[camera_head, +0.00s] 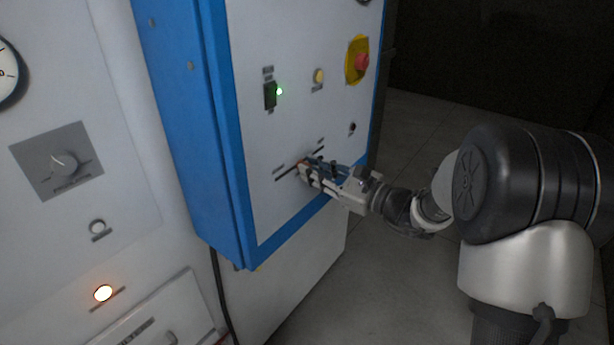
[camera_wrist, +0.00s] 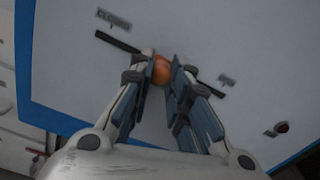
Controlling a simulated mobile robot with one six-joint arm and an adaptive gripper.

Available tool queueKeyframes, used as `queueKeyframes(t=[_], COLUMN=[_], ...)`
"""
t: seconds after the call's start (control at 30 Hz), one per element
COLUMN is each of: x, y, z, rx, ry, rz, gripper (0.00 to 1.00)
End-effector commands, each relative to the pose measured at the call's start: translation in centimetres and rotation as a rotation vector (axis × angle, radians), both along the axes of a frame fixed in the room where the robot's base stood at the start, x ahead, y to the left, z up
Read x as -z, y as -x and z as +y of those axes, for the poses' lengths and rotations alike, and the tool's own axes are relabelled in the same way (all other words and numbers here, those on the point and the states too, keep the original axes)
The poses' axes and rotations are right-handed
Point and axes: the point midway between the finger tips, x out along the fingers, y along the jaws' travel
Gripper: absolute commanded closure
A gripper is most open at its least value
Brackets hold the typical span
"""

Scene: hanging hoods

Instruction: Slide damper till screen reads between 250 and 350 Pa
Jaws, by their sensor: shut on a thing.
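The damper is an orange knob (camera_wrist: 162,70) on a dark slot (camera_wrist: 117,42) in the white panel front. In the wrist view my gripper (camera_wrist: 163,72) has its two fingers on either side of the knob, closed on it. A label reading CLOSED (camera_wrist: 113,17) sits by the slot's upper left end, and a second, unreadable label (camera_wrist: 227,79) lies to the right. In the head view my gripper (camera_head: 304,168) reaches the slot (camera_head: 286,173) from the right and mostly hides the knob. No pressure reading is legible in either view.
A grey panel with a rotary knob (camera_head: 64,163) is at left. The floor (camera_head: 400,280) at right is clear around my arm.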

Motion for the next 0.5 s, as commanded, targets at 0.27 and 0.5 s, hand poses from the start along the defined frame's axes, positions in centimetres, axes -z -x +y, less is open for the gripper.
queueKeyframes(t=[0.27, 0.5], x=[-0.14, -0.07], y=[0.01, 0.03], z=[0.02, 0.03], rx=[-0.001, 0.000], ry=[0.000, 0.000], rz=[-0.003, -0.001], gripper=[0.81, 0.65])
